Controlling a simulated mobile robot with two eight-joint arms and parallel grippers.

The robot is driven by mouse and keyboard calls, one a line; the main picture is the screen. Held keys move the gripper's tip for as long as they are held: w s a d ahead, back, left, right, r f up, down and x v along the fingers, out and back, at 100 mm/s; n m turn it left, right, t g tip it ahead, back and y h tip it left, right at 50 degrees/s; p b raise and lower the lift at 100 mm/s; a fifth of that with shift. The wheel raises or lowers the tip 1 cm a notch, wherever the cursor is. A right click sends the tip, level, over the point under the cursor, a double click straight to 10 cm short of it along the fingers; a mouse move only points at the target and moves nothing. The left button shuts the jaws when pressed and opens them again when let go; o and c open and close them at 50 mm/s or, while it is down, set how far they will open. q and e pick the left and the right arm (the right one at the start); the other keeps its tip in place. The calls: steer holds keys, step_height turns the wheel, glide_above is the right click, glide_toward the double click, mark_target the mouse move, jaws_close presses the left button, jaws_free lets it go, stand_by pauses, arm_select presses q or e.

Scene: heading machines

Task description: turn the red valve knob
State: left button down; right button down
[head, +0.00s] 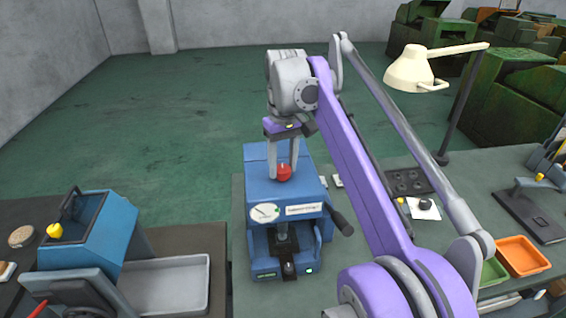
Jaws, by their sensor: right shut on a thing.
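The red valve knob (284,173) sits on top of the blue heading machine (262,190), which has a dial on its front. My right gripper (282,168) reaches down from above with a finger on each side of the knob and is shut on it. The fingers partly cover the knob's sides. My left gripper is not in the head view.
A black lever (341,222) sticks out at the machine's right side. Another blue machine (88,235) and a grey tray (165,285) stand at the left. A cream lamp (412,70), green bin and orange bin (522,255) are at the right.

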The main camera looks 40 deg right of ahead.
mark_target(284, 168)
steer(key=shift+n, duration=0.6)
steer(key=shift+c, duration=1.7)
jaws_free()
steer(key=shift+r, duration=0.1)
step_height(284, 168, up, 11)
steer(key=shift+d, duration=0.15)
steer(key=shift+f, duration=0.2)
